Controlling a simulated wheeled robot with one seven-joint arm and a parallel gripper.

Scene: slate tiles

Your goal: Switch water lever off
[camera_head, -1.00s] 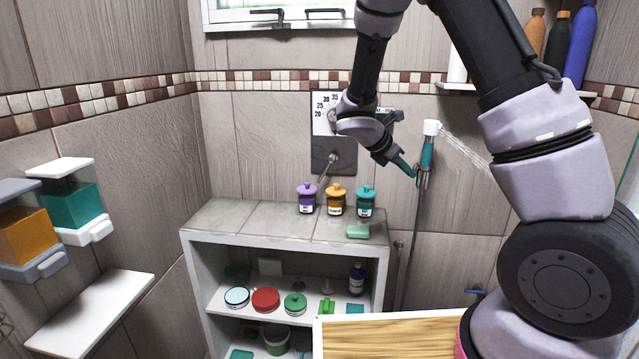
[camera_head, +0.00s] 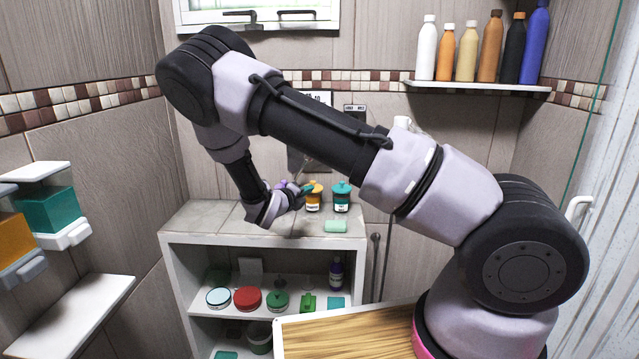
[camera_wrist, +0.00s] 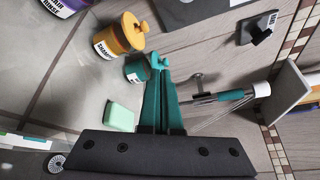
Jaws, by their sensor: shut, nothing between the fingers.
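The dark wall plate (camera_head: 295,160) that carries the water lever is mostly behind my arm, above the shelf unit. The lever itself is largely hidden, so I cannot tell its position. In the wrist view a corner of the dark plate (camera_wrist: 186,12) shows at the top edge. My gripper (camera_head: 307,188) is low over the shelf top, close in front of the jars and below the plate. In the wrist view its teal fingers (camera_wrist: 159,62) are shut together and empty, pointing toward the teal jar (camera_wrist: 137,70). I see no contact with the lever.
An orange jar (camera_head: 314,196) and a teal jar (camera_head: 341,197) stand by the gripper; a purple jar (camera_wrist: 66,5) is beside them. A green soap (camera_head: 335,226) lies on the shelf top. A teal hand shower (camera_wrist: 232,95) hangs on the wall. Bottles line a high shelf (camera_head: 476,87).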

